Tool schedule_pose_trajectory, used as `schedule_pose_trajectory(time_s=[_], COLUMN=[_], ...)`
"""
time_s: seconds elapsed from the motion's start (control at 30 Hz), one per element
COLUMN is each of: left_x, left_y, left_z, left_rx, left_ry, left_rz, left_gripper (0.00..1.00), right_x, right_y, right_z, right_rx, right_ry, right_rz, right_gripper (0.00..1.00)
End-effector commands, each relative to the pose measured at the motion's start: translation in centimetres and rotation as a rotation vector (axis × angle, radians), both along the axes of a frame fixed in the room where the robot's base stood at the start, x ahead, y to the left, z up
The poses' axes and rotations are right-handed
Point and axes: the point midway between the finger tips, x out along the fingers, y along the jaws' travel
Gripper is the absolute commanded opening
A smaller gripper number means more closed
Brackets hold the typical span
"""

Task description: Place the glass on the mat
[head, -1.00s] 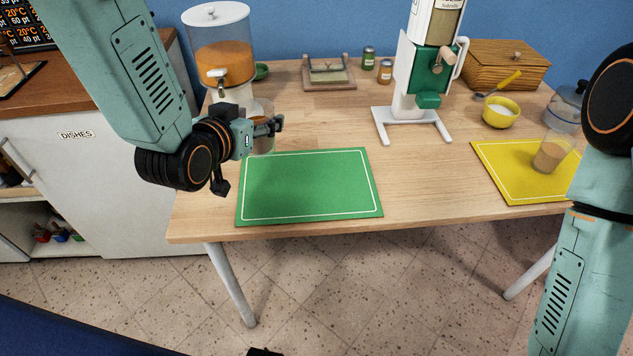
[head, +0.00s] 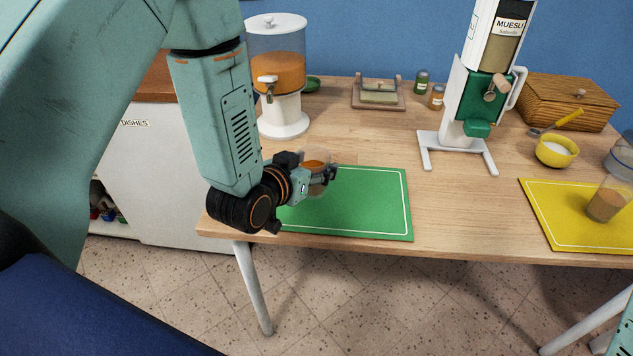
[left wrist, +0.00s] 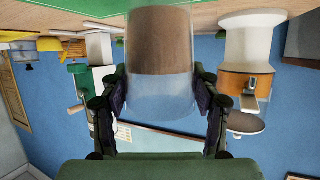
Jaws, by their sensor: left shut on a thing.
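My left gripper (head: 328,174) is shut on a clear glass (head: 316,185) with an orange-brown filling. The glass is upright over the left part of the green mat (head: 375,215), which has a white border line. I cannot tell whether its base touches the mat. In the left wrist view, the picture is upside down and the glass (left wrist: 160,45) sits between both fingers. My right gripper is out of view.
A yellow mat (head: 560,225) at right bears another filled glass (head: 606,203). A juice dispenser (head: 283,118) stands behind the green mat. A muesli dispenser (head: 470,125), yellow bowl (head: 556,151) and wooden bread box (head: 565,100) stand farther right. The table middle is clear.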

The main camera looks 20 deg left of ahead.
Motion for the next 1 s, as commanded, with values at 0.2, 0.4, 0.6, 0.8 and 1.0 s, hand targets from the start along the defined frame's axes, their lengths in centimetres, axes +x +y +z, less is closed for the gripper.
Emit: schedule_pose_trajectory(time_s=[0.2,0.4,0.6,0.8,1.0], left_x=[0.0,0.0,0.0,0.0,0.0], left_y=[-0.2,-0.3,-0.3,-0.3,-0.3], left_z=[-2.3,-3.8,-3.7,-4.1,-4.0], left_rx=[0.000,0.000,0.000,0.000,0.000], left_ry=[0.000,-0.003,-0.003,0.000,0.000], left_rz=[0.000,0.000,0.000,0.000,0.000], left_gripper=[0.11,0.11,0.11,0.65,0.82], right_x=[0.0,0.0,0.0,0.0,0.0], right_y=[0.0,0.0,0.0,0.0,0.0], right_z=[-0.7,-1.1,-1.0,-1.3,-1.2], right_rx=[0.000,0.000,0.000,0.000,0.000], right_ry=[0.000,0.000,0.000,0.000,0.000], right_rz=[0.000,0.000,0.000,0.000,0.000], right_gripper=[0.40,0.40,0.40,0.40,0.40])
